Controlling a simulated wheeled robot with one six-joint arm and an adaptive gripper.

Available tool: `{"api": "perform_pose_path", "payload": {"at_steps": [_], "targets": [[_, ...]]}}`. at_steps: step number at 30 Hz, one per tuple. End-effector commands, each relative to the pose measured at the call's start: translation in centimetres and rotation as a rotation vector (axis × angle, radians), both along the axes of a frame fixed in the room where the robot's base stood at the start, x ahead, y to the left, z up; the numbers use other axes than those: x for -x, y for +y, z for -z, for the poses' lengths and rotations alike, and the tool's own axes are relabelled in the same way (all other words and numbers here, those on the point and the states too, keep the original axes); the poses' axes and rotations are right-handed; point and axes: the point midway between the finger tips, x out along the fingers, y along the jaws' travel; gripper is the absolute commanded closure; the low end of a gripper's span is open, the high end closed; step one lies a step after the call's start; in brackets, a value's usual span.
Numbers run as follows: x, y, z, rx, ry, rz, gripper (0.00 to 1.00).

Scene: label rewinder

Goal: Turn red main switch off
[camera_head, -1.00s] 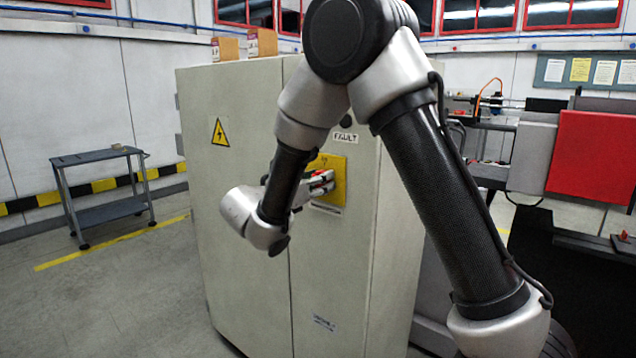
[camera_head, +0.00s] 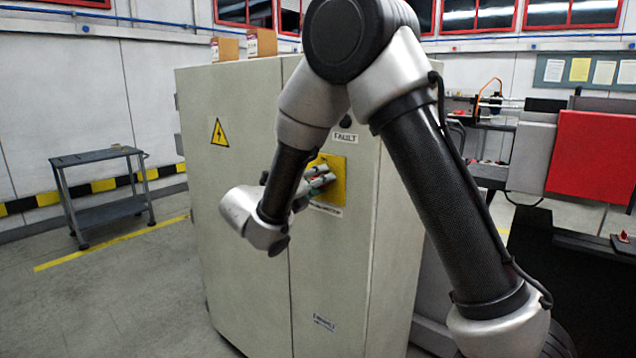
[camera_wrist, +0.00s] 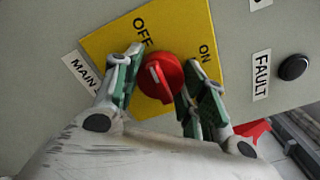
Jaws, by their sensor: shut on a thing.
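The red main switch (camera_wrist: 161,78) is a round knob with a raised bar and a short pale mark, on a yellow plate (camera_wrist: 107,42) lettered OFF and ON. In the wrist view the pale mark is on the knob's left part, below the OFF lettering and away from ON. My gripper (camera_wrist: 160,72) is shut on the knob, one green-and-grey finger on each side. In the head view my gripper (camera_head: 327,180) is at the yellow plate (camera_head: 335,163) on the cabinet front, and the knob is hidden by the fingers.
The plate is on a tall beige cabinet (camera_head: 240,255). A black button (camera_wrist: 293,67) beside a FAULT label (camera_wrist: 261,75) is near the plate. A grey cart (camera_head: 105,205) stands at left. A machine with a red panel (camera_head: 590,155) is at right.

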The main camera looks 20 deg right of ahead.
Motion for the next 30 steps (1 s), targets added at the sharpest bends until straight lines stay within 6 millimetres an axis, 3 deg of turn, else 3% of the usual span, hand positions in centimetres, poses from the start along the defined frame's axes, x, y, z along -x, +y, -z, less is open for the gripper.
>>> {"api": "perform_pose_path", "payload": {"at_steps": [17, 18, 21, 30], "targets": [[-0.01, 0.06, 0.02, 0.022, 0.03, -0.001, 0.82], [-0.01, 0.06, 0.02, 0.022, 0.03, -0.001, 0.57], [-0.01, 0.04, 0.02, 0.022, 0.03, -0.001, 0.38], [0.01, 0.04, 0.01, 0.021, 0.029, -0.001, 0.37]]}}
